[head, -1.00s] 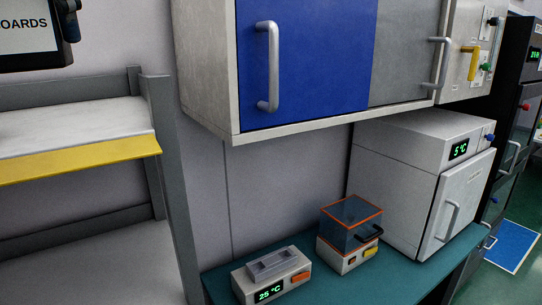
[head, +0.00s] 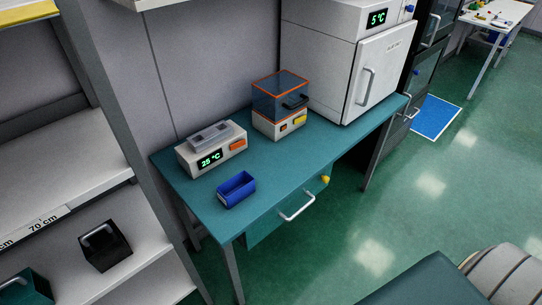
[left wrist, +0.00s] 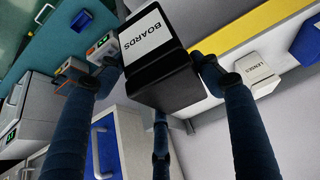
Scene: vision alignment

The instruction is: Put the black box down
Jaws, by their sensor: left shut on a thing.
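In the left wrist view the black box (left wrist: 165,80) has a white label reading BOARDS. My left gripper (left wrist: 160,72) is shut on it, with dark blue fingers on both sides of the box. The held box and the left gripper do not show in the head view now. My right gripper is in neither view.
In the head view a teal bench (head: 265,180) carries a blue open bin (head: 236,189), a 25 °C device (head: 211,148), an orange-edged clear box (head: 281,104) and a white 5 °C cabinet (head: 345,60). Its front middle is clear. Another black box (head: 105,246) sits on the left shelf.

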